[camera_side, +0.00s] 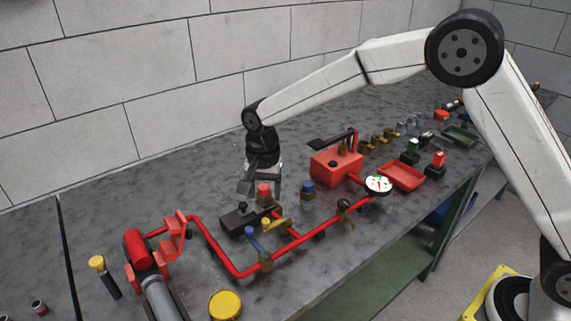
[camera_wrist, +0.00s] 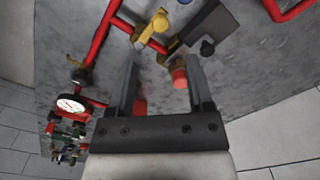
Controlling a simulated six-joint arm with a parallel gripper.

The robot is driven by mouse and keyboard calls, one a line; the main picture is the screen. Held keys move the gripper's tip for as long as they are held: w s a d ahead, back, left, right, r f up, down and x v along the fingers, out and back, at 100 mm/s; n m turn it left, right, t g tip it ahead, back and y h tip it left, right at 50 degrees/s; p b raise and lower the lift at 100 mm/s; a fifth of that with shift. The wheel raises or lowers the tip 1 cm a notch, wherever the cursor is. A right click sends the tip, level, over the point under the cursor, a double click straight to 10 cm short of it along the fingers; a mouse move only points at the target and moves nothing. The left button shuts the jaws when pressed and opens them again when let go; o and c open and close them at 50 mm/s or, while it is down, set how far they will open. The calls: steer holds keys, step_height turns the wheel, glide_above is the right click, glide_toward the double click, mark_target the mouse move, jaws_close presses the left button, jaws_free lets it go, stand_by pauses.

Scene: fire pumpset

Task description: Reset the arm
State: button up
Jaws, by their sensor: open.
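My gripper (camera_side: 262,192) hangs from my arm over the middle of the grey bench, pointing down close to the red pump pipework. In the wrist view my gripper (camera_wrist: 160,75) has its two fingers apart. A red-capped brass part (camera_side: 264,191) is right by the fingers in the side view. A red cap (camera_wrist: 180,78) shows beside the right finger in the wrist view; I cannot tell whether they touch. Nothing is clearly held between the fingers.
Red pipe (camera_side: 310,238) with a yellow-handled valve (camera_side: 275,223), a blue-handled valve (camera_side: 257,243) and a pressure gauge (camera_side: 378,184) lies around my gripper. Bare bench (camera_side: 185,178) lies behind.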

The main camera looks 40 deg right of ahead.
steer(key=s+d+n+t, duration=0.1)
steer(key=s+d+n, duration=0.3)
steer(key=s+d, duration=0.4)
steer(key=s+d+n+t, duration=0.1)
steer(key=s+d+n, duration=0.4)
steer(key=s, duration=0.8)
steer(key=d, duration=0.2)
steer(key=shift+s+d+f+t, duration=0.2)
steer(key=shift+d+f+t, duration=0.1)
steer(key=shift+d, duration=0.1)
